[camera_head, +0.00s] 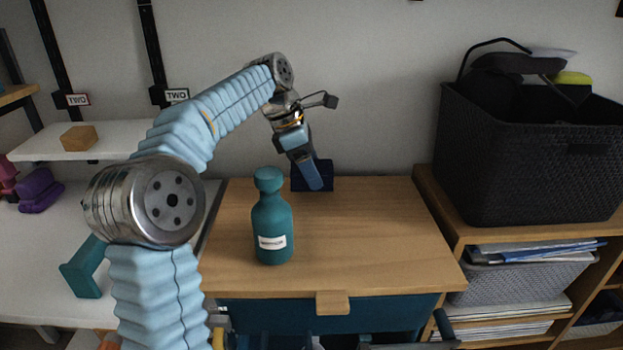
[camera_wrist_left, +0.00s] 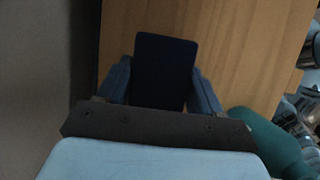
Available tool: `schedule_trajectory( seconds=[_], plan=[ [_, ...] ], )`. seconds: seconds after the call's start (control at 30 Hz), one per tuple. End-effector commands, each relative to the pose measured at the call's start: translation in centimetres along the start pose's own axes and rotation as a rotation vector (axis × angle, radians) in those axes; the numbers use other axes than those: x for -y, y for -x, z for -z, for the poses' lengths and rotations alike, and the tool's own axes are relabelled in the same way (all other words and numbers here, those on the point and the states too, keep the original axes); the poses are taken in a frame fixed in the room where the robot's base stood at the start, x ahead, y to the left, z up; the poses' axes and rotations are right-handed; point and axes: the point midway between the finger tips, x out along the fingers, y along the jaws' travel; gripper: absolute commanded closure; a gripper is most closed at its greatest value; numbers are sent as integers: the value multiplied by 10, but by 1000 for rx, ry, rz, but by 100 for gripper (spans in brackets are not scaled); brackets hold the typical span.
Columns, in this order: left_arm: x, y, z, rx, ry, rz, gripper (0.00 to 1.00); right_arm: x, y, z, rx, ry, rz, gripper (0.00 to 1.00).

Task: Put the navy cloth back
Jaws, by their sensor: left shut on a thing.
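The navy cloth (camera_head: 327,174) shows as a small dark folded rectangle at the back edge of the wooden desktop. In the left wrist view the navy cloth (camera_wrist_left: 165,70) lies between the two fingers. My left gripper (camera_head: 314,183) reaches down from above and is shut on it; it also shows in the left wrist view (camera_wrist_left: 165,88). The fingers partly cover the cloth in the head view. I cannot tell whether the cloth touches the desktop.
A teal bottle (camera_head: 271,220) stands on the wooden desktop (camera_head: 370,240), in front and left of the cloth. A dark woven basket (camera_head: 530,150) stands on the right shelf. A white shelf (camera_head: 110,140) with a wooden block (camera_head: 79,138) is at left. The desktop's right half is clear.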

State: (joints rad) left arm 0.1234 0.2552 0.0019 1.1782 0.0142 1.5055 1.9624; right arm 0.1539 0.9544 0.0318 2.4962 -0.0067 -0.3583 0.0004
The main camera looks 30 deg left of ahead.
Motion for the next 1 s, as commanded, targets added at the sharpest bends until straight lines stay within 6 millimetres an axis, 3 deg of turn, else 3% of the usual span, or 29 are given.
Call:
schedule_trajectory(
  seconds=[0.2,0.6,0.63,0.7,0.8,1.0],
  plan=[
    [-1,-25,12,-1,1,2,66,0,0,0,0,0,0,100],
    [-1,-30,14,-1,2,1,66,-1,-2,0,0,0,0,100],
    [-2,-30,13,-1,2,0,31,0,-1,0,0,0,0,100],
    [-2,-30,13,-1,2,0,21,0,-1,0,0,0,0,100],
    [-2,-30,13,-1,1,1,9,0,-1,0,0,0,0,100],
    [-2,-30,13,-1,1,1,9,0,-1,0,0,0,0,100]
  ],
)
